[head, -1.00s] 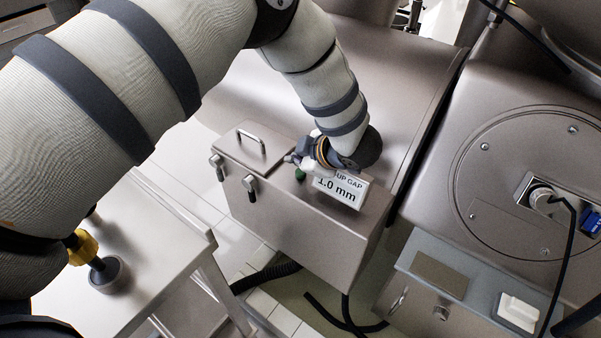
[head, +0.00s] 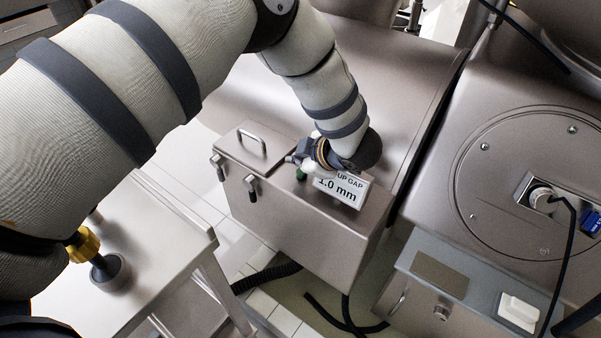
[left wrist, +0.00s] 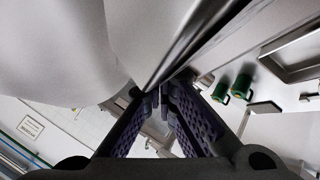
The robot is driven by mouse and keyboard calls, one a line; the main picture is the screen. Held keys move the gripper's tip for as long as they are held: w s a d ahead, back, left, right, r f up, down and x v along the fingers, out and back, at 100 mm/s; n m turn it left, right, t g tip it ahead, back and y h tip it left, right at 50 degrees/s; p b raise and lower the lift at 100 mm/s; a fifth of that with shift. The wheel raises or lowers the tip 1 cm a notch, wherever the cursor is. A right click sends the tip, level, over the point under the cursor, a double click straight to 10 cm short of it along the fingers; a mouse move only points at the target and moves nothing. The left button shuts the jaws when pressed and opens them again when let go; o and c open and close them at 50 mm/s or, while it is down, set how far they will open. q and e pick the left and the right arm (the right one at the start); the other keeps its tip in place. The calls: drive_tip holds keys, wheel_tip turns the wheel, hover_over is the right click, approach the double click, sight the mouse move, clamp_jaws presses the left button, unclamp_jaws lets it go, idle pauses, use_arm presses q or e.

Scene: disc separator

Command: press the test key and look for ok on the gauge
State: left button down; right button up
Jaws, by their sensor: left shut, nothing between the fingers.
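My left gripper (head: 297,163) is shut and empty, low over the top of a steel box with a lid. A small green part (head: 301,174), perhaps a key, shows just below the fingers; I cannot tell whether they touch it. Beside it a white plate (head: 341,188) reads "UP GAP 1.0 mm", its upper left covered by my gripper. In the left wrist view my fingers (left wrist: 162,98) point at a steel edge. No gauge reading "ok" can be made out. My right gripper is not in view.
The steel box (head: 310,235) has a handled lid (head: 252,147) and two latches on its front. A steel cart (head: 165,255) with a yellow-ended fitting stands at left. A machine with a round cover (head: 520,225) and a plugged-in cable is at right. Black hoses lie on the floor.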

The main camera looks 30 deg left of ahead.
sight(288, 174)
use_arm(q)
drive_tip(key=shift+s+f, duration=0.4)
drive_tip(key=shift+f, duration=0.4)
drive_tip(key=shift+s+f, duration=0.35)
drive_tip(key=shift+f, duration=0.4)
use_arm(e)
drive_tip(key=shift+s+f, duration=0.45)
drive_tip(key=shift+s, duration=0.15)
use_arm(q)
drive_tip(key=shift+r, duration=0.15)
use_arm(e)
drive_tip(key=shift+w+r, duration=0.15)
use_arm(q)
drive_tip(key=r, duration=0.2)
drive_tip(key=r+p, duration=0.1)
drive_tip(key=r, duration=0.1)
drive_tip(key=w+r+p, duration=0.1)
drive_tip(key=r, duration=0.1)
drive_tip(key=shift+w+r, duration=0.1)
drive_tip(key=shift+r, duration=0.2)
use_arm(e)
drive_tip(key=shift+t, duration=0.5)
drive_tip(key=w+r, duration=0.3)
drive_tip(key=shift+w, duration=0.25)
use_arm(q)
drive_tip(key=shift+r, duration=0.1)
